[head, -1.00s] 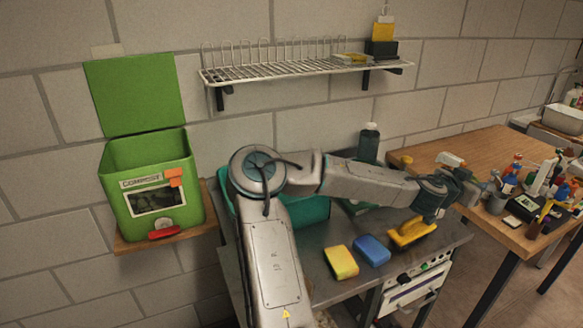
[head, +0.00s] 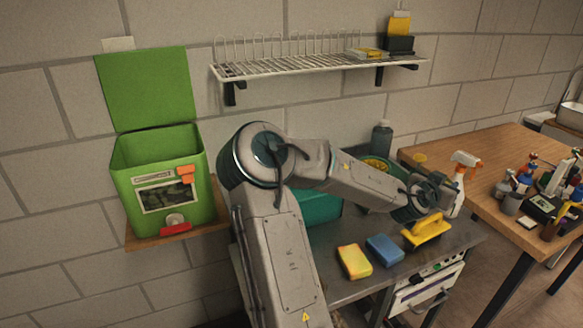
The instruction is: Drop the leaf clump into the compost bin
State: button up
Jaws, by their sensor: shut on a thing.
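The compost bin (head: 168,217) is a green box with a label and a dark picture on its front, at the left in the head view. Its green lid (head: 148,88) stands up against the wall and its top is open. My gripper (head: 440,190) is at the end of my arm, over the right part of the metal bench, far to the right of the bin. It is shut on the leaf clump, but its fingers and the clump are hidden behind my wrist.
The bin stands on a small wooden shelf (head: 140,242). A wire rack (head: 290,68) hangs above the bench. A yellow sponge (head: 355,262), blue sponge (head: 384,250) and yellow-handled tool (head: 427,229) lie in front.

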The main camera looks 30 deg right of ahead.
jog(key=w+a+r+n+t+y, duration=0.2)
jog(key=w+a+n+t, duration=0.15)
jog(key=w+a, duration=0.7)
jog(key=w+a+r+n+t+y+p, duration=0.1)
jog(key=w+a+r+n+t+y, duration=0.25)
jog(key=w+a, duration=0.65)
jog(key=w+a+r+n+t+y, duration=0.2)
jog(key=w+a+n+t, duration=0.3)
jog(key=w, duration=0.9)
jog(key=w+a+r+n+y+p, duration=0.2)
jog(key=w+a+r+y, duration=0.2)
jog(key=a, duration=0.7)
jog(key=w+a+r+n+t+y+p, duration=0.1)
jog(key=w+a+r+n+y+p, duration=0.25)
jog(key=a, duration=0.65)
jog(key=w+a+r+n+y+p, duration=0.1)
jog(key=w+a+r+y, duration=0.35)
jog(key=a, duration=0.65)
jog(key=shift+h, duration=0.35)
jog(key=f+b, duration=0.1)
jog(key=b, duration=0.1)
jog(key=f+b, duration=0.2)
jog(key=s+f+b, duration=0.1)
jog(key=f+b, duration=0.1)
jog(key=shift+a, duration=0.1)
jog(key=o, duration=1)
jog(key=shift+o, duration=0.2)
